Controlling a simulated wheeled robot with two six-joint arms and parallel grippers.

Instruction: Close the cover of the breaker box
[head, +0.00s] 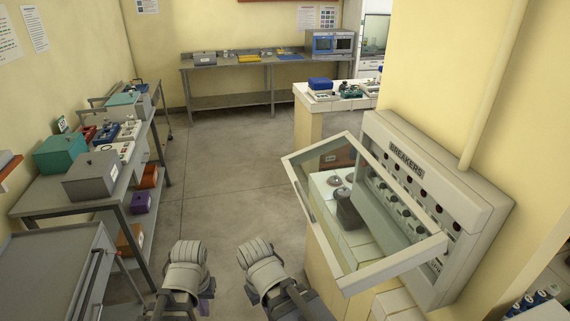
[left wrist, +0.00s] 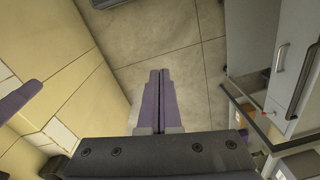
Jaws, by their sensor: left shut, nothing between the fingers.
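The breaker box (head: 486,192) is a pale unit on the yellow wall at the right of the head view, labelled BREAKERS, with rows of red lights and dark knobs. Its cover (head: 435,247), a clear pane in a pale frame, stands open and juts out to the left. My left gripper (head: 206,300) is low in the head view, left of the cover and well apart from it, mostly hidden by its arm. In the left wrist view its purple fingers (left wrist: 160,98) are together and empty. One purple finger of my right gripper (left wrist: 20,99) shows at that view's left edge.
A tiled counter (head: 355,238) with a dark container (head: 348,212) lies behind the cover's pane. A grey bench (head: 60,200) with boxes lines the left side. The floor (head: 225,180) between is clear.

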